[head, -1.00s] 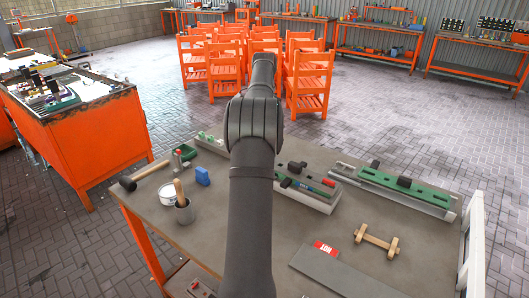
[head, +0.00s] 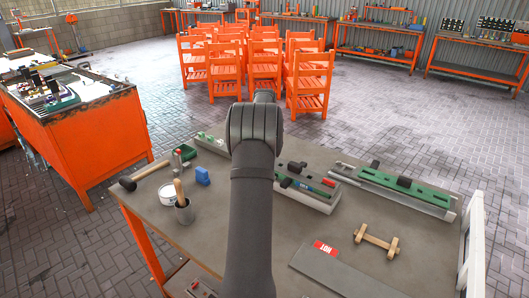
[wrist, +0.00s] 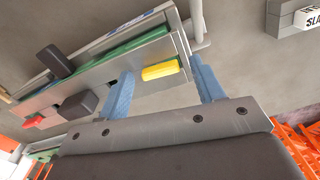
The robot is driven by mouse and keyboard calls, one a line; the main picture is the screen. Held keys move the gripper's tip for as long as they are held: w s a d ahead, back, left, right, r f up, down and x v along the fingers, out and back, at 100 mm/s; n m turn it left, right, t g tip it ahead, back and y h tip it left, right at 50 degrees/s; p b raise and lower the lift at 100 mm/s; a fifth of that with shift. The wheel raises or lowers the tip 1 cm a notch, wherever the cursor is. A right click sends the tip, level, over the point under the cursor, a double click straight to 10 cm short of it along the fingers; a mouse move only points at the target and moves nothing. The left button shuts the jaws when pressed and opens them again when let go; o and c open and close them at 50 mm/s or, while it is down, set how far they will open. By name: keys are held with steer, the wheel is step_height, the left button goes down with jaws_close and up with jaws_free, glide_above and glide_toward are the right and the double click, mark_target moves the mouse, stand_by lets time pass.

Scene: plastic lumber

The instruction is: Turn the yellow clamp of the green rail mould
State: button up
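A green rail mould (wrist: 128,42) with grey side plates crosses the upper part of the wrist view. A long green mould (head: 410,190) with black knobs lies at the right of the bench in the head view. The yellow clamp (wrist: 160,71) sticks out from the near side of the mould in the wrist view; I cannot make it out in the head view. My gripper (wrist: 161,68) is open, its two blue fingers apart, with the yellow clamp showing between them. I see no contact with the clamp. My arm hides the gripper in the head view.
A red clamp (wrist: 33,121) and a dark block (wrist: 78,105) are on the mould. A grey slab marked HOT (head: 345,274), a wooden dumbbell-like piece (head: 376,240), a tin (head: 168,194) and a hammer (head: 142,175) lie on the bench. Orange chairs (head: 305,80) stand beyond.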

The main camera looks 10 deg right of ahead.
steer(key=c, duration=0.9)
steer(key=shift+n, duration=0.8)
steer(key=o, duration=1)
step_height(320, 180, up, 17)
steer(key=shift+r, duration=0.2)
